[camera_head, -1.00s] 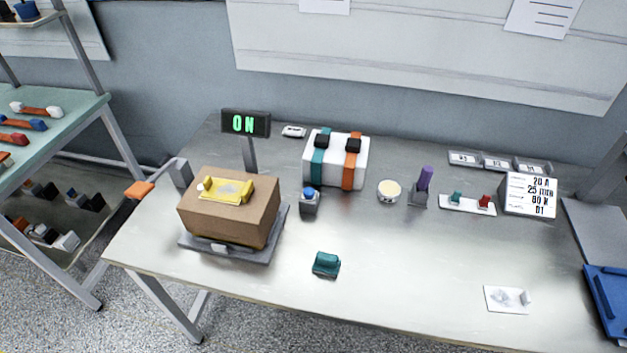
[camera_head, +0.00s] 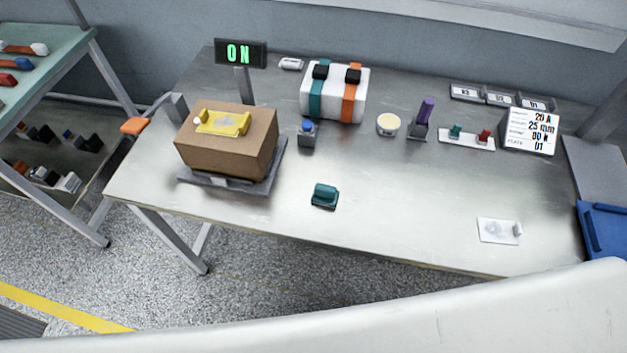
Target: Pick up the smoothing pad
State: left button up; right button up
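A small teal block with a raised rounded grip (camera_head: 324,195), which looks like the smoothing pad, lies near the front edge of the grey table (camera_head: 400,210). It stands alone, with clear tabletop around it. Neither of my grippers is in view.
A dark block with a blue top (camera_head: 307,133) stands behind the pad. A white card (camera_head: 498,230) lies front right, near a blue tray (camera_head: 605,230).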

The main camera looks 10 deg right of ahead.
aim_at(323, 195)
jog(key=k+l+u, duration=0.2)
jog(key=l+u, duration=0.15)
jog(key=l, duration=0.15)
jog(key=k+l+u, duration=0.55)
jog(key=l+u, duration=0.15)
jog(key=l, duration=0.15)
